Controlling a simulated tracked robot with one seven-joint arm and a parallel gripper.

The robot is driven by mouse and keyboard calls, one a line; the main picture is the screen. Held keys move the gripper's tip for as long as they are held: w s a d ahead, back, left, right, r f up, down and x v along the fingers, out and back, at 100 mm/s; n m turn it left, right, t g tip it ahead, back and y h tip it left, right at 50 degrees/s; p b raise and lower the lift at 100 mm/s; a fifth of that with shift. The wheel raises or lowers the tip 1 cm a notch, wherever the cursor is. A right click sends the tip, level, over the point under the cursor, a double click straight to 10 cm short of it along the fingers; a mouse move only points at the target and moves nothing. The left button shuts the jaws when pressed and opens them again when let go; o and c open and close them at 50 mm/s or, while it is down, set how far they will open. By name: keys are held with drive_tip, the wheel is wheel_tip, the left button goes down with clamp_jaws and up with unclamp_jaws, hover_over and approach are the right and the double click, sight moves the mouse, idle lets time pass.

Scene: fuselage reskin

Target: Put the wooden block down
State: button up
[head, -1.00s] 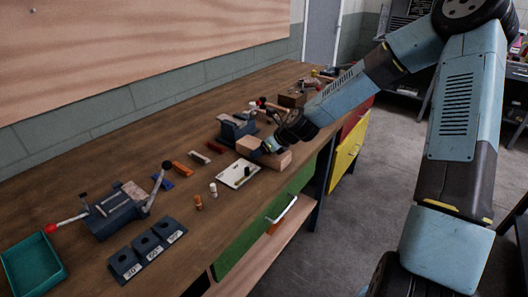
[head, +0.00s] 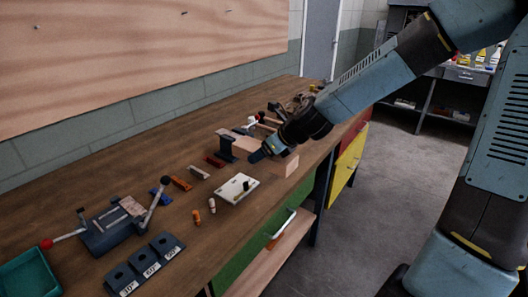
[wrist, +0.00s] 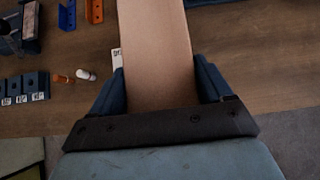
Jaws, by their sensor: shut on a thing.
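The wooden block (head: 242,143) is a long pale piece at the far part of the workbench. My gripper (head: 265,152) is shut on it from above. In the wrist view the block (wrist: 157,45) runs between the two fingers of my gripper (wrist: 158,88), one on each side, and extends past the top of the picture. In the head view my gripper hides the block's middle, and its near end (head: 285,167) shows close to the bench's front edge. I cannot tell whether the block's underside touches the bench.
The workbench (head: 130,185) holds a white plate (head: 237,189), orange and white small bottles, a dark vise (head: 112,228), labelled blue blocks (head: 147,263) and a green tray (head: 32,277). A blue fixture (head: 227,152) stands right behind the wooden block. Green and yellow drawers are below.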

drive_tip(key=shift+s+d+r, duration=0.1)
drive_tip(key=shift+s+r, duration=0.25)
drive_tip(key=shift+s, duration=0.4)
drive_tip(key=shift+s+r, duration=0.3)
drive_tip(key=shift+s, duration=0.4)
drive_tip(key=shift+s+d+r, duration=0.1)
drive_tip(key=shift+s+r, duration=0.25)
drive_tip(key=shift+s, duration=0.4)
drive_tip(key=shift+a, duration=0.1)
